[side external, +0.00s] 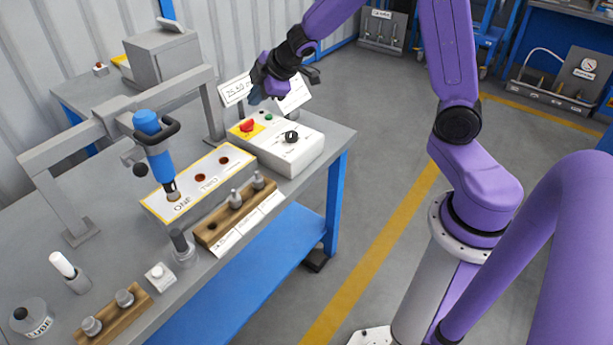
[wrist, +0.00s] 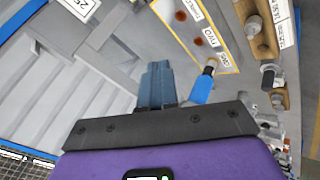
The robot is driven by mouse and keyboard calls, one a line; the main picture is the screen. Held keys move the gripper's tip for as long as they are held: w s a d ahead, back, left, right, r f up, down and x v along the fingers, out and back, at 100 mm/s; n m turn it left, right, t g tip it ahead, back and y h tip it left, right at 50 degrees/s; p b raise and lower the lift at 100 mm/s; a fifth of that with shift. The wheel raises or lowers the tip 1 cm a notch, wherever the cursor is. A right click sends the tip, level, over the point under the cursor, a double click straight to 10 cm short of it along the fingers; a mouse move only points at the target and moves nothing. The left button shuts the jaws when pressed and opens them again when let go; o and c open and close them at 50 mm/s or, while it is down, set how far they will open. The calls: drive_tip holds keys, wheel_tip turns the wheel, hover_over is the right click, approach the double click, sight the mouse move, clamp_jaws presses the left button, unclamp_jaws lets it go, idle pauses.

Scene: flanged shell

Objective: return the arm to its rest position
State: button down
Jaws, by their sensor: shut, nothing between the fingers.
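My gripper (side external: 256,96) is above the back part of the workbench, over the control box (side external: 290,145) with red and green buttons and a black knob. It hangs in the air, apart from the box as far as I can tell. In the wrist view its two blue-grey fingers (wrist: 158,84) are together with nothing between them. My purple arm reaches in from the right, bent at the elbow. The rest position itself is not marked in either view.
A blue tool (side external: 153,140) stands under a grey frame (side external: 110,112), its tip on a labelled white plate (side external: 218,177). Wooden racks (side external: 218,226) with metal parts, a brush-like item (side external: 70,270) and a round pot (side external: 33,317) occupy the bench (side external: 135,245).

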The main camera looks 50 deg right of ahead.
drive_tip(key=s+a+g, duration=0.2)
drive_tip(key=s+g, duration=0.1)
drive_tip(key=s, duration=1.5)
drive_tip(key=s+a+r+g, duration=0.1)
drive_tip(key=s+a+g, duration=0.2)
drive_tip(key=s, duration=1.5)
drive_tip(key=shift+r+n+g, duration=0.2)
drive_tip(key=shift+n+g, duration=0.1)
drive_tip(key=shift+g, duration=0.5)
